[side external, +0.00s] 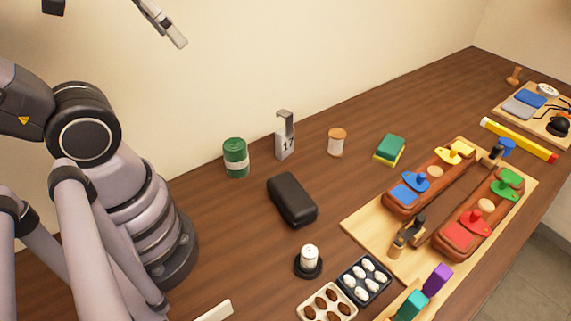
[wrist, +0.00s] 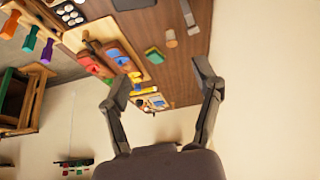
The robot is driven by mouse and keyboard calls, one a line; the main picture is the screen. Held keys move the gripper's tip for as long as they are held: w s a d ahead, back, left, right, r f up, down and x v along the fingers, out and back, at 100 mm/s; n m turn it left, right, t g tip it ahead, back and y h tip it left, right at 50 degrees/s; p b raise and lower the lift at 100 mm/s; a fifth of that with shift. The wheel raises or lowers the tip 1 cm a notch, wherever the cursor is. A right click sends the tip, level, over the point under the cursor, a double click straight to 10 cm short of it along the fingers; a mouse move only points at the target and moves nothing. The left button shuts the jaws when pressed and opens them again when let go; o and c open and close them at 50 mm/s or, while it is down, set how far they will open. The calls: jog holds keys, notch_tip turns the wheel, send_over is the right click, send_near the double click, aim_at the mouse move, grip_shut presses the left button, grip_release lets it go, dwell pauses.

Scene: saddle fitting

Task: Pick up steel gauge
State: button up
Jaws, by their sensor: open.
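The steel gauge seems to be the grey upright piece (side external: 285,141) marked 17, with a hooked top, standing on the table near the wall. In the wrist view a grey upright shape (wrist: 188,14) at the top edge looks like the same gauge, partly cut off. My gripper (wrist: 162,82) is open in the wrist view, its two dark fingers wide apart with nothing between them. In the side external view only parts of it show at the top edge, high above the table and well away from the gauge.
A green can (side external: 236,157) stands left of the gauge, an orange-lidded jar (side external: 336,143) right. A black case (side external: 292,200) lies in front. A green-yellow sponge (side external: 389,150), a wooden board (side external: 362,222) with leather pieces, egg-like items in trays (side external: 326,304) and a white-topped stand (side external: 308,262) lie further off.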

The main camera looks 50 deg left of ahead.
jog(key=n+g+h, duration=0.8)
jog(key=n+h, duration=0.7)
jog(key=h, duration=0.3)
send_over(303, 250)
jog(key=a, duration=0.2)
notch_tip(303, 250, down, 24)
jog(key=r, duration=0.1)
notch_tip(303, 250, down, 15)
jog(key=n+t, duration=0.4)
jog(key=t, duration=0.1)
jog(key=shift+w+f+n, duration=0.15)
jog(key=shift+f+n, duration=0.05)
jog(key=shift+n, duration=0.2)
jog(key=shift+w+d, duration=0.15)
jog(key=shift+d, duration=0.95)
jog(key=shift+w+d, duration=0.1)
jog(key=shift+d, duration=0.35)
